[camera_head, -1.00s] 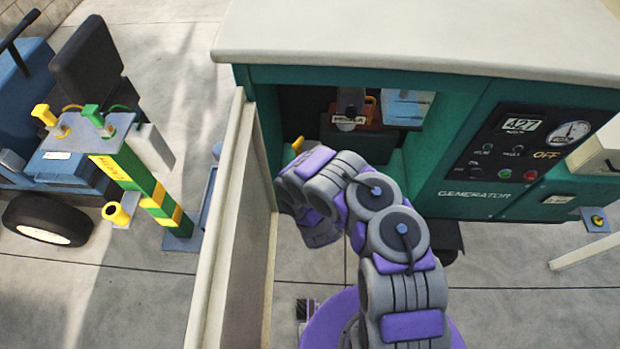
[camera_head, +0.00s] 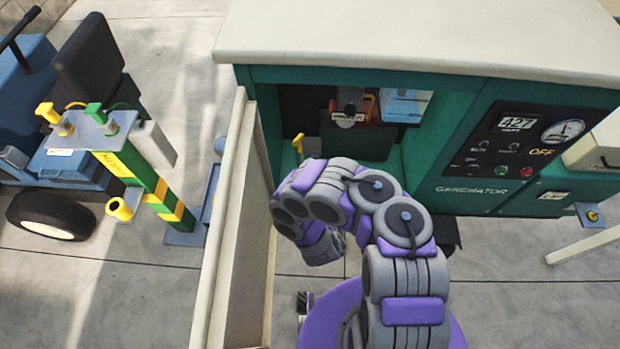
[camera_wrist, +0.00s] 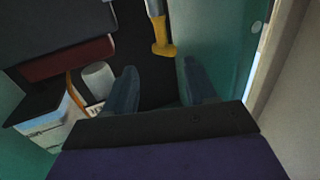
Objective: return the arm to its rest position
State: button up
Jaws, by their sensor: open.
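My arm (camera_head: 405,225) is folded in front of the green generator (camera_head: 470,195), with its bent links near the open bay. The wrist end curls down beside the cream door panel, and the fingers do not show in the head view. In the wrist view my gripper (camera_wrist: 159,67) has its two dark fingers spread apart with nothing between them. A yellow-handled lever (camera_wrist: 162,38) stands beyond the fingertips, apart from them; its yellow top also shows in the head view (camera_head: 298,144).
The open cream door panel (camera_head: 232,225) stands close left of my arm. The bay holds a red-brown part (camera_head: 372,132) and a white-and-blue box (camera_head: 403,105). A green-and-yellow post (camera_head: 158,190) and blue vehicle (camera_head: 60,165) are left.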

dwell(0.4)
jog(key=w+d+r+m+g+h, duration=0.1)
jog(key=w+d+r+g+h, duration=0.15)
jog(key=w+d+r, duration=0.35)
jog(key=w+d+r+m+g+h, duration=0.1)
jog(key=w+d+m+h, duration=0.1)
jog(key=w+d+h, duration=0.4)
jog(key=s+d+r+m+g, duration=0.2)
jog(key=s+d+r+g, duration=0.25)
jog(key=d+r, duration=0.5)
jog(key=s+a+r+g+y, duration=0.1)
jog(key=s+r, duration=0.6)
jog(key=s, duration=0.7)
jog(key=s+a+r+n+g+y, duration=0.1)
jog(key=s+a+r+g, duration=0.2)
jog(key=s, duration=1.1)
jog(key=s+a+r+g+y, duration=0.1)
jog(key=s+a+r+g, duration=0.1)
jog(key=s+r+g, duration=0.5)
jog(key=s+r, duration=0.5)
jog(key=s, duration=0.2)
jog(key=shift+s+a+r+n, duration=0.2)
jog(key=shift+s+r+n, duration=0.05)
jog(key=shift+s+n, duration=0.15)
